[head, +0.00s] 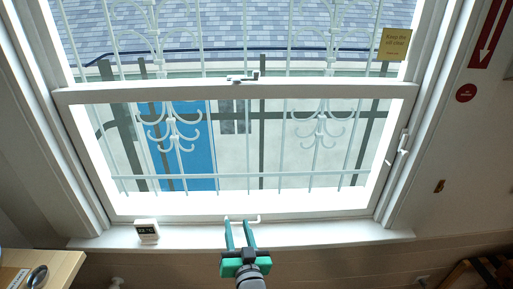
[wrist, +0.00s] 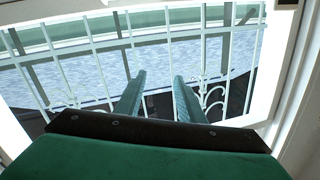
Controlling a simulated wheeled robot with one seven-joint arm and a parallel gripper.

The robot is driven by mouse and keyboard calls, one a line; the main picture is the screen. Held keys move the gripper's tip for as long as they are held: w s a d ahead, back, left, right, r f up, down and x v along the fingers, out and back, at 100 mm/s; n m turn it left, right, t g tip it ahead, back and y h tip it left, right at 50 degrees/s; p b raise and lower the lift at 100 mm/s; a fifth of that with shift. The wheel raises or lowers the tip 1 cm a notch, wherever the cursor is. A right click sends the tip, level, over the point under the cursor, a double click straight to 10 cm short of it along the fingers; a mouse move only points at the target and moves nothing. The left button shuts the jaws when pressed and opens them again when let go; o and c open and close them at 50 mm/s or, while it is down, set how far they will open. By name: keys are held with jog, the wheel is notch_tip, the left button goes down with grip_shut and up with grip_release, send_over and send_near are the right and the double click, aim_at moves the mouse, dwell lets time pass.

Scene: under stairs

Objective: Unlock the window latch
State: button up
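The window latch (head: 242,77) is a small grey metal piece on top of the window's middle rail (head: 190,91) in the head view. My gripper (head: 236,222) is low in front of the lower sash, near the white lift handle (head: 257,219) on the bottom rail. In the picture it is well below the latch. Its two green fingers are apart with nothing between them; the wrist view also shows the open fingers (wrist: 159,79) before the glass and bars. I cannot make out the latch in the wrist view. Whether the fingers touch the lift handle is unclear.
A small digital clock (head: 147,230) stands on the sill (head: 310,236) at left. A white handle (head: 403,143) sits on the right frame. A yellow note (head: 395,44) is at upper right. A wooden table corner (head: 50,264) is at lower left. White bars stand behind the glass.

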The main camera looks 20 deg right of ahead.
jog(key=w+d+r, duration=0.4)
jog(key=w+r, duration=0.2)
jog(key=r, duration=0.4)
jog(key=n+y, duration=0.1)
jog(key=n, duration=0.3)
send_near(257, 74)
jog(key=shift+t, duration=0.3)
jog(key=w, duration=1.1)
jog(key=shift+d+f, duration=0.2)
jog(key=shift+d, duration=0.1)
jog(key=shift+w, duration=0.1)
grip_shut()
